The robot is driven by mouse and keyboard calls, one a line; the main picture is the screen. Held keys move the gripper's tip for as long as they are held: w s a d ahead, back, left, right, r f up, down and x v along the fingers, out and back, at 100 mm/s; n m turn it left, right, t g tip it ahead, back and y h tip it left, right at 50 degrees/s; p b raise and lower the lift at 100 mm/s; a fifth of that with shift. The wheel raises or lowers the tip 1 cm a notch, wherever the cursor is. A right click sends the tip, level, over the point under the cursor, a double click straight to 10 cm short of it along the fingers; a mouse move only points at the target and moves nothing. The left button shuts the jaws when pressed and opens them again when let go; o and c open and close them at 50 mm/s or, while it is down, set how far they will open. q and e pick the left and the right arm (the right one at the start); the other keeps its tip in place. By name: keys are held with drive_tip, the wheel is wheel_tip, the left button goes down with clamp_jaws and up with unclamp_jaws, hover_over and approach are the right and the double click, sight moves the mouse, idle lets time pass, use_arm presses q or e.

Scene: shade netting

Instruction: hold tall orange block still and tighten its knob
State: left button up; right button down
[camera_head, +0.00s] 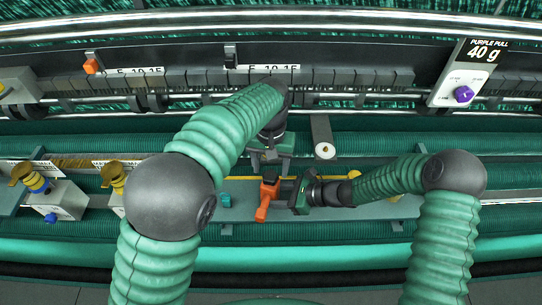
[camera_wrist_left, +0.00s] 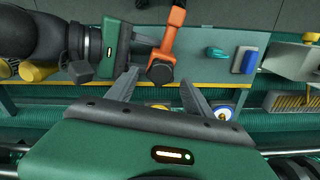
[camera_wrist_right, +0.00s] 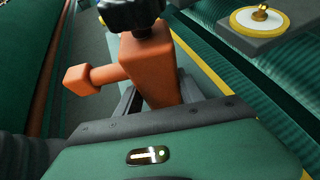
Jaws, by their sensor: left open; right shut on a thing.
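The tall orange block (camera_head: 268,192) stands at the middle of the grey-green bench, with an orange side arm sticking out toward me. My right gripper (camera_wrist_right: 157,92) is shut on the block's body from the right. The black knob (camera_wrist_right: 132,12) sits at the block's end, partly cut off in the right wrist view. In the left wrist view the dark knob (camera_wrist_left: 160,72) appears between the spread fingers of my left gripper (camera_wrist_left: 158,78). The left gripper is open; whether its fingers touch the knob cannot be told.
A small teal block (camera_head: 224,200) lies to the left on the bench. Boxes with yellow knobs (camera_head: 113,176) stand farther left. A purple-knob box (camera_head: 463,95) hangs upper right.

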sight(270, 175)
use_arm(q)
drive_tip(key=shift+f, duration=2)
clamp_jaws()
drive_tip(key=shift+a, duration=0.1)
